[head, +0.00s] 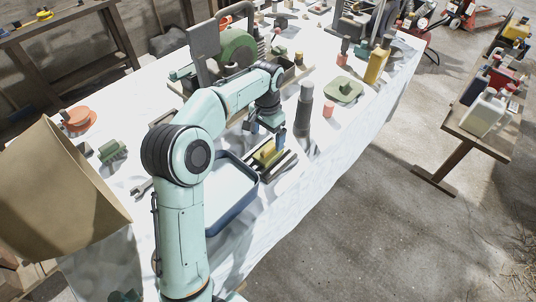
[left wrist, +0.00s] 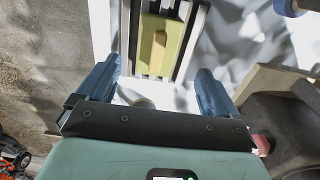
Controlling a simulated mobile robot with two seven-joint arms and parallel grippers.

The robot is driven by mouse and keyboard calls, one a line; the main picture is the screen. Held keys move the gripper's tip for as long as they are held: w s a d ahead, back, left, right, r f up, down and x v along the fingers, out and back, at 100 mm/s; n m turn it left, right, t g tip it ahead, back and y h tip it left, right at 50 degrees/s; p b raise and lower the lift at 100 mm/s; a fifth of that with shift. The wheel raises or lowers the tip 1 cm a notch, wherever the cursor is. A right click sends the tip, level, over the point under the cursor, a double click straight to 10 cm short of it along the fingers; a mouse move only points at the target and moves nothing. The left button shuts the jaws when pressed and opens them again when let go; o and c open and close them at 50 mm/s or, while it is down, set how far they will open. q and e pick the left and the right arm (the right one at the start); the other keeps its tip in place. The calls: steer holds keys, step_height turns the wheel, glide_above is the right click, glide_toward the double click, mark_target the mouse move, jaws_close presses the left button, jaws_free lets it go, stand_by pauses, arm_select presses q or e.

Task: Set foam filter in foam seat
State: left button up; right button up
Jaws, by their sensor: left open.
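A yellow-green pad with a raised yellow bar on top, which looks like the foam filter (head: 267,154), lies near the front edge of the white-covered table. In the left wrist view the pad (left wrist: 146,58) sits between pale and dark rails of a holder (left wrist: 192,42), which may be the foam seat. I cannot tell how deep it sits. My left gripper (head: 268,131) is above and just behind the pad. In the left wrist view its blue fingers (left wrist: 158,78) are apart and nothing is between them. My right gripper is not in view.
A blue-rimmed tray (head: 249,192) stands left of the pad. A dark cylinder (head: 304,107) stands to the right, with an olive dish (head: 344,90) beyond. A machine with a green wheel (head: 237,48) stands behind. A large tan cone-shaped object (head: 60,190) is at the left.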

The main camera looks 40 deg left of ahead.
mark_target(268, 148)
arm_select(q)
steer(key=f, duration=0.5)
steer(key=shift+d+f, duration=0.2)
steer(key=shift+f, duration=0.2)
steer(key=c, duration=1.1)
